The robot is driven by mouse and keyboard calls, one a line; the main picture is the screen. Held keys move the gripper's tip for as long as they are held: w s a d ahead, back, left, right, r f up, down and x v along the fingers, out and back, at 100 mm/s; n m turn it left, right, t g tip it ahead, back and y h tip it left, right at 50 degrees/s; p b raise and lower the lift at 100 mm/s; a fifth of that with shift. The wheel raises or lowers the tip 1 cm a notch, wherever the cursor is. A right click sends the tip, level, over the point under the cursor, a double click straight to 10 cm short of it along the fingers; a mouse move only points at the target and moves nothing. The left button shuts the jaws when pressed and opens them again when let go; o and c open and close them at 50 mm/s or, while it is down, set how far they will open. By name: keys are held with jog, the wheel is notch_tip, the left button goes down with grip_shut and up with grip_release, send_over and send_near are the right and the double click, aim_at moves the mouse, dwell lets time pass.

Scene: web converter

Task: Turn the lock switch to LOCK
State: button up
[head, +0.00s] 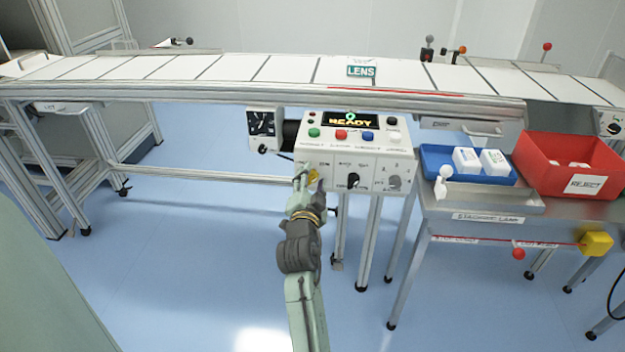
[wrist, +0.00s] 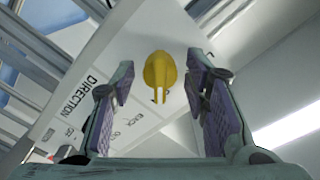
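The control box (head: 335,152) hangs at the front edge of the conveyor. A yellow knob (wrist: 160,70), which I take to be the lock switch, is on its front face. In the head view the yellow knob (head: 313,176) is partly hidden by my gripper (head: 309,181). In the wrist view my gripper (wrist: 158,88) is open, with one finger on each side of the knob and visible gaps to both. The knob's narrow end points down in that view. The lettering around the knob is mostly hidden or too small to read.
A black knob (head: 352,180) and a grey knob (head: 394,182) sit right of the yellow one. Coloured buttons and a READY display (head: 350,121) are on the box's top. A steel table (head: 480,207) with a blue tray (head: 433,158) and red reject bin (head: 545,165) stands right.

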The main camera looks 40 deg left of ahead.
grip_shut()
dwell(0.3)
jog(key=n, duration=0.4)
jog(key=shift+r, duration=0.1)
jog(key=n+p, duration=0.1)
jog(key=n, duration=0.4)
jog(key=n+p, duration=0.1)
jog(key=n, duration=0.4)
jog(key=shift+s+a+r+p, duration=0.1)
jog(key=shift+p, duration=0.2)
jog(key=shift+a+n+p, duration=0.1)
jog(key=shift+n+p, duration=0.55)
jog(key=shift+n, duration=1.25)
